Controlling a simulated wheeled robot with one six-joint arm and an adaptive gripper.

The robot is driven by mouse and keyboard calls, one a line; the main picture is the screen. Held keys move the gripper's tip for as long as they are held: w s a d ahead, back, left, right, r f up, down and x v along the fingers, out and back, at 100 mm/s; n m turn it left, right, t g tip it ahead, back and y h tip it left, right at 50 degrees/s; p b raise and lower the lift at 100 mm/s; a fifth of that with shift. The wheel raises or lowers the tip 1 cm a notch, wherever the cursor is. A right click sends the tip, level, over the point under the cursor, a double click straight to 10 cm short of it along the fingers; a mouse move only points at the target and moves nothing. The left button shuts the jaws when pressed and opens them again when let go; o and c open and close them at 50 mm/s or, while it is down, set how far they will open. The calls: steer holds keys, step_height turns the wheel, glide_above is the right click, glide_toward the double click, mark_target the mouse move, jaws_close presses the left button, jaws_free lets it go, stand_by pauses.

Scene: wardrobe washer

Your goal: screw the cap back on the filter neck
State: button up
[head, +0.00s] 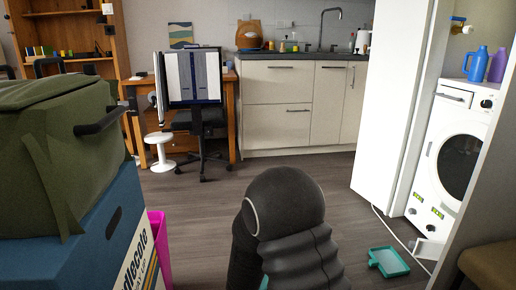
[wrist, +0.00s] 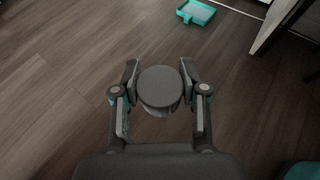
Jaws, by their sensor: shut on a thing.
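My gripper (wrist: 159,76) is shut on a round, dark grey cap (wrist: 160,88), with one finger on each side of it. The cap's flat round face points toward the wrist camera, and a paler part shows below its edge. The cap is held above the wooden floor, away from the washer. In the head view the white washer (head: 451,180) stands at the right, inside a narrow recess. A small white flap (head: 427,249) juts out low at its front. The filter neck cannot be made out. My gripper is hidden in the head view.
A shallow teal tray (head: 388,262) lies on the floor before the washer; it also shows in the wrist view (wrist: 196,12). A tall white door (head: 400,100) and a pale cable edge the recess. A blue box (head: 85,245) with a green bag stands left.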

step_height(320, 180, up, 17)
steer(key=w+d+n+t+y+p, duration=0.1)
steer(key=n+t+y+p, duration=0.2)
steer(key=p, duration=0.7)
steer(key=n+y, duration=0.2)
steer(key=n, duration=0.1)
steer(key=shift+w+f+t+y+p, duration=0.15)
steer(key=shift+w+t+y+p, duration=0.15)
steer(key=shift+y+p, duration=0.1)
